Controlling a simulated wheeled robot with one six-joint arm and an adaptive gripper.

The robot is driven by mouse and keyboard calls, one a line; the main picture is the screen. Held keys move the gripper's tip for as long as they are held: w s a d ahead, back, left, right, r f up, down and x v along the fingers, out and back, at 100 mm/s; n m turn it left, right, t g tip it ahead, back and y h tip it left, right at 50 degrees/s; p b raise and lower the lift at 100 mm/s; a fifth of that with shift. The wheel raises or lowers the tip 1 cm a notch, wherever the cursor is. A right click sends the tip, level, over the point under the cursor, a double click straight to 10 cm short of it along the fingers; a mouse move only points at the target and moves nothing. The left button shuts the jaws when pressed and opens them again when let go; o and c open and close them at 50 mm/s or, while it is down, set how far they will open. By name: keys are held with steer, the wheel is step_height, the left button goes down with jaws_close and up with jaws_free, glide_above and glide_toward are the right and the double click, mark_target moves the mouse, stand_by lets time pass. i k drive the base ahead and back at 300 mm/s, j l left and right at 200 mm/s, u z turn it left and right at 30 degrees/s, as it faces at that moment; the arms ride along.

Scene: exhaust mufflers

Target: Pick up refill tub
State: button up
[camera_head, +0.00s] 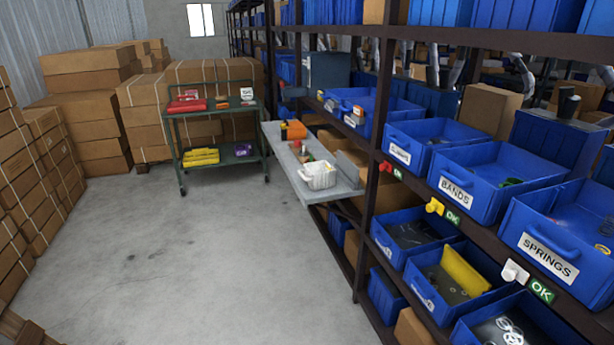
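A white tub (318,176) stands near the front end of a narrow grey bench (341,196) beside the racking. It is the likeliest refill tub, but I read no label on it. Something pale shows inside it, too small to name. A small red item and other small things lie just behind it on the bench. My gripper is not in this view, and nothing is seen touching the tub.
Blue bins, among them BANDS (494,168) and SPRINGS (567,217), fill the rack at right. A green cart (245,157) stands beyond the bench. Cardboard boxes (92,74) line the left and back. The concrete floor (190,260) in front is clear.

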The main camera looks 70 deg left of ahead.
mark_target(320, 175)
steer(key=u, duration=1.8)
steer(key=i+l+u, duration=0.2)
steer(key=i+l, duration=0.4)
steer(key=i, duration=0.3)
steer(key=i+l+u, duration=0.2)
steer(key=i+l, duration=0.5)
steer(key=i, duration=0.55)
